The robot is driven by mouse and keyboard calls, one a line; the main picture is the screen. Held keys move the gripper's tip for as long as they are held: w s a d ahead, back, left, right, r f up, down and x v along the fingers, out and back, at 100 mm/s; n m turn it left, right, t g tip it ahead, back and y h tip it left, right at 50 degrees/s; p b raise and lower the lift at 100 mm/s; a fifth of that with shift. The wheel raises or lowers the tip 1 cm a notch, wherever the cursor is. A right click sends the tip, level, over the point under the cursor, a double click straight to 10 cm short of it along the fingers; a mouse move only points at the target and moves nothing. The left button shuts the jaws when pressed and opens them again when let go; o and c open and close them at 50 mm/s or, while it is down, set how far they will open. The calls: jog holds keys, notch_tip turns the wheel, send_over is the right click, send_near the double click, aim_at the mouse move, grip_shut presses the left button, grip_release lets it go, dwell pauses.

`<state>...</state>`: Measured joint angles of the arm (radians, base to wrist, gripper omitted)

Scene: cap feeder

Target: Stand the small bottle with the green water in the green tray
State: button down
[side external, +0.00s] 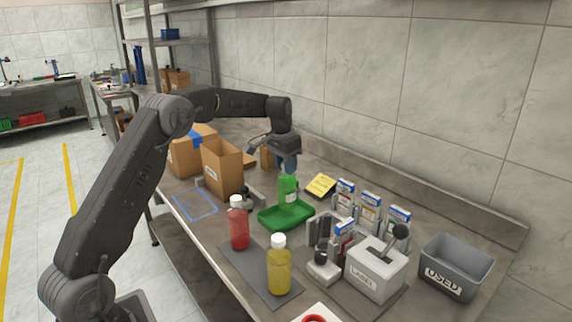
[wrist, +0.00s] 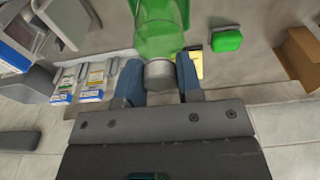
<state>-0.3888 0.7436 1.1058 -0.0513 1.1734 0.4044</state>
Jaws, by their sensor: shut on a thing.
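The small bottle with green water (side external: 288,188) is upright over the green tray (side external: 272,224) in the side view. Its base overlaps the tray's inside; I cannot tell whether it touches the tray floor. My gripper (side external: 287,163) is above the bottle with its fingers at the cap. In the wrist view, the bottle (wrist: 162,28) reaches away from my gripper (wrist: 160,86), whose blue fingers are shut on the grey cap (wrist: 160,74). The tray's outline behind the bottle is hard to make out in the wrist view.
A red bottle (side external: 239,228) and a yellow bottle (side external: 279,270) stand in front of the tray. Holders with small boxes (side external: 370,207), a LABEL box (side external: 375,277) and a USED bin (side external: 456,265) are to the right. Cardboard boxes (side external: 221,168) stand to the left. A yellow note (side external: 320,185) lies behind.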

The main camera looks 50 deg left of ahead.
jog(key=shift+f, duration=0.6)
dwell(0.3)
jog(key=shift+f, duration=1)
jog(key=c, duration=0.7)
grip_release()
jog(key=shift+c, duration=0.4)
